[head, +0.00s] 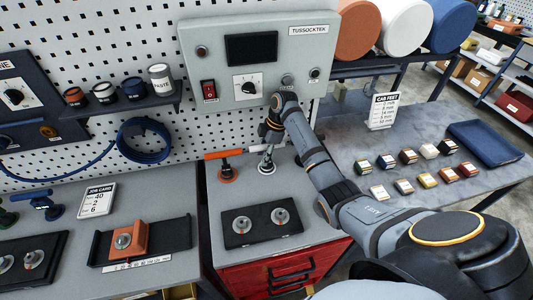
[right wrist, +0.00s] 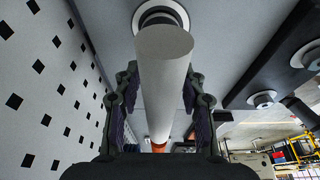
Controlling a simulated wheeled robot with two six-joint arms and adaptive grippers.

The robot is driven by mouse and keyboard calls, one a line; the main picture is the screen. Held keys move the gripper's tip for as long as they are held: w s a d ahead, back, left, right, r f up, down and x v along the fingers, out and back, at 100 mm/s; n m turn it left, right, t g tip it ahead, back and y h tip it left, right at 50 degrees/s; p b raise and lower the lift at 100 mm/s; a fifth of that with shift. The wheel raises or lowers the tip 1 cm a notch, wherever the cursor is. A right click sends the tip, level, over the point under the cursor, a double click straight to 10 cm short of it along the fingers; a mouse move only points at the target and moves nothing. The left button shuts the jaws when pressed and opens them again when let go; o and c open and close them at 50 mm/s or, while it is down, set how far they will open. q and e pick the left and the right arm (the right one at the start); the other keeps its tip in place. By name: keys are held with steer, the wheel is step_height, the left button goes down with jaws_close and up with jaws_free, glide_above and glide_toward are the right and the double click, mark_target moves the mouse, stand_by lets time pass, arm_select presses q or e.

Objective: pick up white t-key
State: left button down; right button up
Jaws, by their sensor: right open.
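The white t-key (head: 266,165) stands upright on the grey top of the red cabinet, to the right of the orange t-key (head: 226,172). My right gripper (head: 269,138) is just above the white t-key and partly hides its upper part in the head view. In the right wrist view, the white bar of the t-key (right wrist: 165,85) lies between the two open fingers of my right gripper (right wrist: 160,110). I see a gap on each side of the bar. My left gripper is not in view.
A black plate with two metal knobs (head: 255,224) lies in front of the t-keys. The grey control box (head: 250,105) hangs on the pegboard behind. A blue-handled key (head: 42,203) and a job card (head: 97,201) are at the left. Small colored blocks cover part of the right table.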

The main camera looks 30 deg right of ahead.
steer(key=shift+f, duration=0.15)
steer(key=shift+s+d+f, duration=0.1)
jaws_close()
stand_by(0.5)
